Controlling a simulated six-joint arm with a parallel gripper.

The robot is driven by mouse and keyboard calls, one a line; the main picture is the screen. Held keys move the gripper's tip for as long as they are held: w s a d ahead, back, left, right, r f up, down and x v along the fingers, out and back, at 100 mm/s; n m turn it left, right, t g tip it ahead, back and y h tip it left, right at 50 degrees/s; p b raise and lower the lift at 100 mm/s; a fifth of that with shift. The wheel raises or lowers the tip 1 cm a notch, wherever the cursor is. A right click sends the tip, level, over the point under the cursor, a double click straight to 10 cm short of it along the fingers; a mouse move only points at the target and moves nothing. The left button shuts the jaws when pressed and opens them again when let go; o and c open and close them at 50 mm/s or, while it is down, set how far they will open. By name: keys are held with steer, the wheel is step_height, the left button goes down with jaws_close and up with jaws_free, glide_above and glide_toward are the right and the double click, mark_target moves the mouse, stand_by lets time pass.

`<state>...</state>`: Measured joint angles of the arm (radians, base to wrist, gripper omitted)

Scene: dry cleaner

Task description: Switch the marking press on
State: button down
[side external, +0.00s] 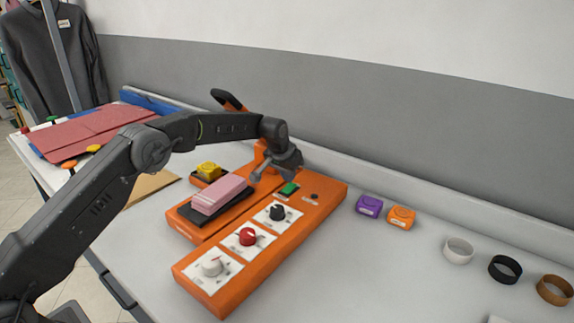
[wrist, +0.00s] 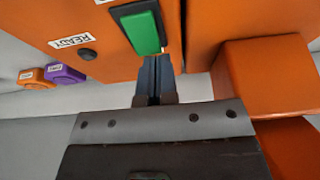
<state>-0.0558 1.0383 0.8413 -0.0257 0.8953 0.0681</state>
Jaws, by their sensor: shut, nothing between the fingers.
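The orange marking press (side external: 262,258) stands on the table, with a white knob (side external: 212,266), a red knob (side external: 248,236) and a black knob (side external: 277,213) on its panel. Beyond the black knob is a green switch (side external: 289,189); it also shows large in the wrist view (wrist: 143,32). A small dark READY lamp (wrist: 87,54) sits beside the switch and looks unlit. My gripper (wrist: 158,64) is shut and empty, its fingertips at the near end of the switch. I cannot tell whether they touch it.
A pink stack (side external: 222,192) lies on the press's dark plate, with a yellow block (side external: 208,170) behind. The press's black-handled lever (side external: 228,99) rises behind my wrist. Purple (side external: 369,205) and orange (side external: 401,217) blocks and several rings (side external: 505,269) lie right. Front right is mostly clear.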

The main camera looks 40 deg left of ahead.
steer(key=shift+w+f, duration=0.1)
steer(key=shift+f, duration=0.1)
steer(key=shift+w+f, duration=0.15)
steer(key=shift+f, duration=0.25)
